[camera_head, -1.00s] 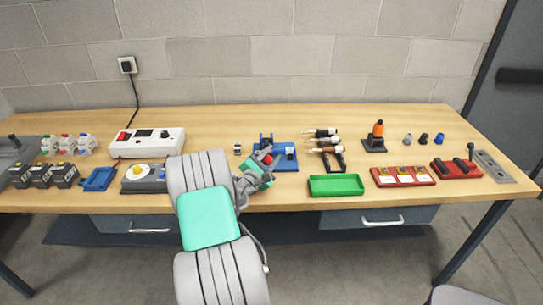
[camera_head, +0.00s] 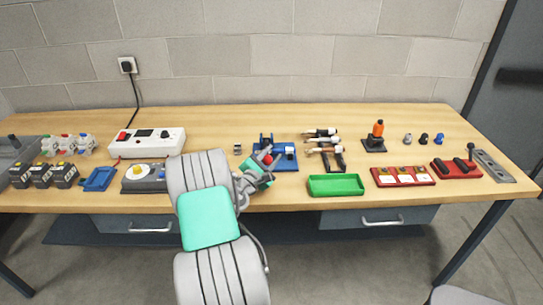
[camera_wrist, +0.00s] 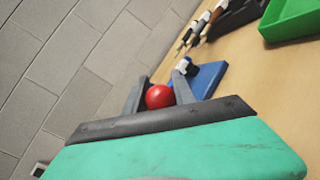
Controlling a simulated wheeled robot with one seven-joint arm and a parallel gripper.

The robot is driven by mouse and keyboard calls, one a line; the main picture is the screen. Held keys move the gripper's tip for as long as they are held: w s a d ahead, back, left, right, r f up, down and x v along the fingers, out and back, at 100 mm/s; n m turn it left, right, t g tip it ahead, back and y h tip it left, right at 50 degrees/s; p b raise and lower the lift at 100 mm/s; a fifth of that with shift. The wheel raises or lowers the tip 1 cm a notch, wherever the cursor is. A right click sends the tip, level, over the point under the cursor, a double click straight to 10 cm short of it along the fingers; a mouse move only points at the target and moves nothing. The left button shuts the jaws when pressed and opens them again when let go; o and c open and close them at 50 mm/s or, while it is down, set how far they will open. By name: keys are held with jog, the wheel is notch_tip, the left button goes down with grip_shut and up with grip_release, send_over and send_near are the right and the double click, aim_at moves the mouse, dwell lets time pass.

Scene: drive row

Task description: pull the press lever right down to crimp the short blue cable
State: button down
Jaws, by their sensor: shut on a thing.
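The blue press (camera_head: 288,161) stands on the bench, just beyond my gripper in the head view; its blue base also shows in the wrist view (camera_wrist: 212,80). The red ball knob (camera_wrist: 159,96) of the press lever sits between the two fingers of my gripper (camera_wrist: 160,94), which is shut on it. In the head view my gripper (camera_head: 265,158) covers part of the press and most of the lever. A small white and dark piece (camera_wrist: 186,68) shows on the press. I cannot make out the short blue cable.
A green tray (camera_head: 336,186) stands to the right of the press, with a rack of several tools (camera_head: 324,147) behind it. A white power box (camera_head: 148,142) is to the left. A small grey piece (camera_head: 238,149) lies left of the press.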

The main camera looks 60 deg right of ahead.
dwell(0.3)
jog(key=f+b, duration=0.2)
jog(key=f, duration=0.1)
jog(key=shift+s+a, duration=0.15)
jog(key=shift+a, duration=0.05)
jog(key=shift+a+f, duration=0.1)
jog(key=c, duration=1.1)
grip_release()
jog(key=shift+o, duration=0.3)
jog(key=shift+a, duration=0.1)
jog(key=a, duration=0.5)
jog(key=a+b, duration=0.1)
jog(key=a, duration=0.1)
jog(key=shift+a+r, duration=0.25)
